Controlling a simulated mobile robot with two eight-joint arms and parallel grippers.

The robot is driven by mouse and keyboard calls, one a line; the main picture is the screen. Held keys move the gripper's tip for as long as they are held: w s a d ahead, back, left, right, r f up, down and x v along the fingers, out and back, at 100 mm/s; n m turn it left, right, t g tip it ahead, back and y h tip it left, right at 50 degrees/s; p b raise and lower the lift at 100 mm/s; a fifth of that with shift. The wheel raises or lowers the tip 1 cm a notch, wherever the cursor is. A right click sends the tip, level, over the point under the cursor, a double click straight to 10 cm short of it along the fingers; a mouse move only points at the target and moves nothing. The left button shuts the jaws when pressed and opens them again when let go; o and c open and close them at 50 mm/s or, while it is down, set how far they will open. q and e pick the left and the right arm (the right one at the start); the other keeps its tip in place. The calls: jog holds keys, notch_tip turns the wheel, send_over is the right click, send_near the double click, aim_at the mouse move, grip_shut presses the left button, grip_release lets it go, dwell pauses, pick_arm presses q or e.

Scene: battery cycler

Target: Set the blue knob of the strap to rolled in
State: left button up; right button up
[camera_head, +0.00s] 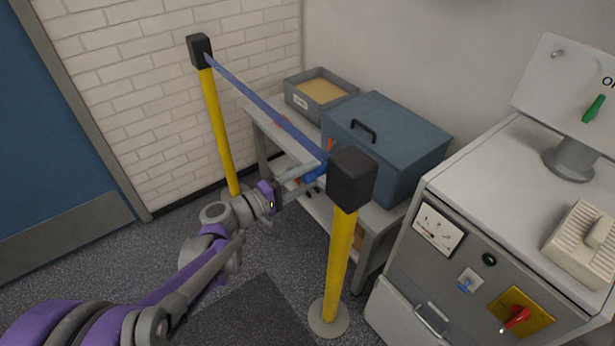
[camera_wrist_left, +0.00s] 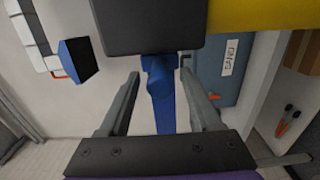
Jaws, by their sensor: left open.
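The blue strap (camera_head: 265,107) is stretched from the black head of the far yellow post (camera_head: 200,50) to the black head of the near yellow post (camera_head: 352,178). The blue knob (camera_head: 315,173) shows at the left side of the near head, partly hidden by my gripper. In the left wrist view a blue piece (camera_wrist_left: 157,75), apparently the knob with the strap below it, lies between the fingers under the black head (camera_wrist_left: 150,25). My left gripper (camera_head: 312,175) is open, with one finger on each side of the blue piece; contact cannot be told. My right gripper is out of view.
A trolley (camera_head: 262,122) behind the strap carries a grey tray of sand (camera_head: 320,92) and a blue-grey lidded box (camera_head: 390,140). A cabinet (camera_head: 470,270) with a meter and red switch stands at the right. Open floor lies at the left.

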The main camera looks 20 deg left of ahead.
pick_arm(q)
jog(key=shift+w+d, duration=0.1)
grip_shut()
dwell(0.3)
dwell(1.1)
